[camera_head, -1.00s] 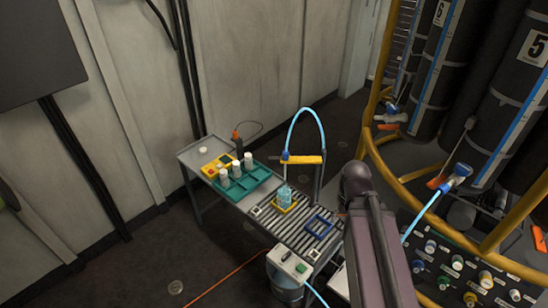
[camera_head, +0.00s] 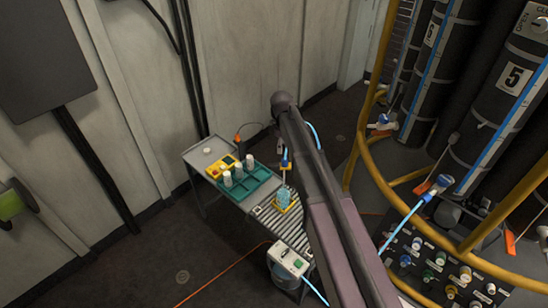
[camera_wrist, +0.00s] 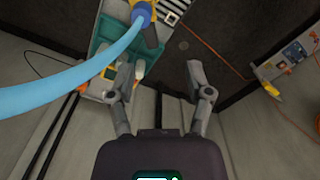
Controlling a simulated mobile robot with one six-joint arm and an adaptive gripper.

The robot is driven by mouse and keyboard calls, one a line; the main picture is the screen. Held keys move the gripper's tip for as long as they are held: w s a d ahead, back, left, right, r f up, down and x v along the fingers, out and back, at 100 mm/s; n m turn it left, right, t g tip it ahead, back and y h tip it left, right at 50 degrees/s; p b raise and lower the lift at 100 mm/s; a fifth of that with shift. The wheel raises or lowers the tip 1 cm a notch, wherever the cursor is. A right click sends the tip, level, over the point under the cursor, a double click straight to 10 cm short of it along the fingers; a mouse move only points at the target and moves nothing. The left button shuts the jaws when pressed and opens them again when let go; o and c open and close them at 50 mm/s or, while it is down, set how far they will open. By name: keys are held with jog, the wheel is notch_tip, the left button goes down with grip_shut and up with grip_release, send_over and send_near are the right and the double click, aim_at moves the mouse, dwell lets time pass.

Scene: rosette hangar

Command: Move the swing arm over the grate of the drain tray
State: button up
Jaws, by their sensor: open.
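The swing arm (camera_head: 287,163) is yellow with a blue hose. My own arm hides most of it in the head view; its blue-tipped end shows left of my arm. In the wrist view the light blue hose (camera_wrist: 60,85) crosses close at the left, up to a blue fitting (camera_wrist: 143,12). The drain tray's slatted grate (camera_head: 283,227) lies below, its right part hidden. A light blue bottle (camera_head: 283,197) stands at its far end. My gripper (camera_wrist: 162,83) is open and empty, its fingers spread below and right of the fitting in the picture.
A yellow rail (camera_head: 363,140) and black cylinders stand right.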

aim_at(274, 165)
jog(key=w+a+n, duration=0.1)
jog(key=w+a+r, duration=0.1)
jog(key=shift+a+r+n, duration=0.15)
jog(key=shift+a+n, duration=0.2)
jog(key=shift+n, duration=0.05)
notch_tip(274, 165, down, 14)
jog(key=b, duration=1.3)
jog(key=shift+r, duration=0.1)
dwell(0.3)
grip_shut()
jog(key=shift+d, duration=0.15)
jog(key=shift+s+a, duration=0.15)
jog(key=shift+a, duration=0.05)
